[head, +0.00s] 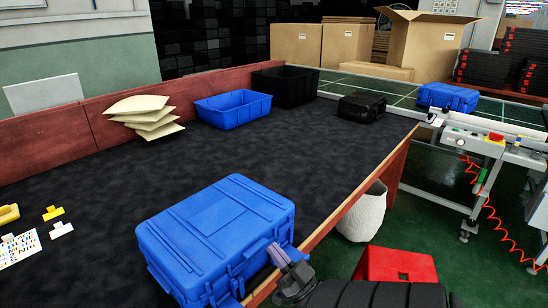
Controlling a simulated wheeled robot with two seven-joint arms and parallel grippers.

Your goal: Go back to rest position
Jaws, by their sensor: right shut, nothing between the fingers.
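My right gripper (276,254) is at the bottom middle, shut and empty. Its fingertips are right beside the front right side of a large blue hard case (215,222), near its latch; I cannot tell whether they touch. The case lies closed on the dark table top, near the table's wooden front edge. My right arm comes in from the bottom. My left gripper is not in view.
A blue bin (233,112), a black bin (285,87) and stacked padded envelopes (147,116) stand along the red back wall. A black case (362,104) and another blue case (448,97) are farther off. A red stool (398,263) stands below right. The table middle is clear.

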